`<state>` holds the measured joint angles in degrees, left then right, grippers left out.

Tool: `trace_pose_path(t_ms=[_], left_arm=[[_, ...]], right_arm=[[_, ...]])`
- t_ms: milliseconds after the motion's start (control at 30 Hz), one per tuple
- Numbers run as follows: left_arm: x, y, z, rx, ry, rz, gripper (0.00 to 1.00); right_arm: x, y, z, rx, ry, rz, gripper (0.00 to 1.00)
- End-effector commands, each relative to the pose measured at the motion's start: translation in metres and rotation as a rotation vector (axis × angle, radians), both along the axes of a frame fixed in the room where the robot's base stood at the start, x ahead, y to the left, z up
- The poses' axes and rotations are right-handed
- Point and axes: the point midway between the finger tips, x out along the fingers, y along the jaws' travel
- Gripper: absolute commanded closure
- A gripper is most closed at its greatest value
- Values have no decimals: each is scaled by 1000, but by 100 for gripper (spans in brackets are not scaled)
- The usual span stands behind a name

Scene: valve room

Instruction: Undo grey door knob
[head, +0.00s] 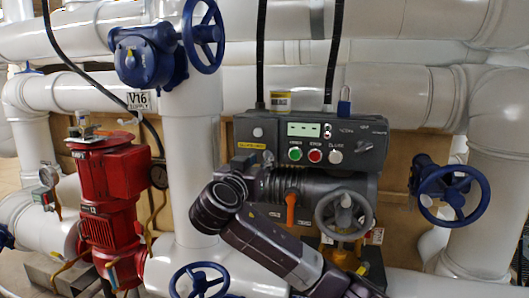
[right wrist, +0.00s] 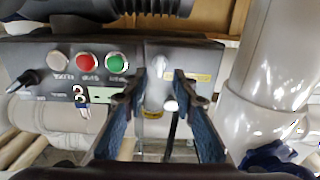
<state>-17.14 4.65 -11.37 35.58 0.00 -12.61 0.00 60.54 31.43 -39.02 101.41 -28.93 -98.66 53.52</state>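The grey door knob (right wrist: 159,66) is a small pale knob on the front of the dark grey control box (right wrist: 215,55), which appears upside down in the right wrist view. My right gripper (right wrist: 158,80) is open, with one fingertip on each side of the knob and gaps visible between. I cannot tell how deep the fingers reach. In the head view, the control box (head: 352,128) stands in the middle, and my right gripper (head: 256,162) is at its lower left front, largely hiding the knob. My left gripper is not in view.
The box also carries a green button (head: 295,154), a red button (head: 315,156) and a dark switch (head: 364,146). A grey handwheel (head: 343,213) and an orange lever (head: 291,208) sit below. A red pump (head: 108,195) and blue valve wheels (head: 452,194) flank it.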

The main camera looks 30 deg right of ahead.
Motion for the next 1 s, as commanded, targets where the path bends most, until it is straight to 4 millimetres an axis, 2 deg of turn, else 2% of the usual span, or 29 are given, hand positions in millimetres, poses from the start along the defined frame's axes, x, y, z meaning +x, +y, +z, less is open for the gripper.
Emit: trace_pose_path(t_ms=[33, 200, 367, 633, 867, 1000], left_arm=[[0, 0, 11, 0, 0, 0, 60], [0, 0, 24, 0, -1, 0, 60], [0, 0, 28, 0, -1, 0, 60], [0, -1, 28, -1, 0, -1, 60], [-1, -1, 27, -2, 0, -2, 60], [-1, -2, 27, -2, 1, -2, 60]], right_arm=[[5, -8, 6, -3, 3, -4, 75], [21, -26, 4, -1, 3, -2, 75], [29, -33, 1, 1, 2, 1, 75], [30, -34, -1, 1, 2, 2, 75], [30, -34, 0, 1, 2, 2, 99], [30, -34, -1, 1, 2, 2, 100]])
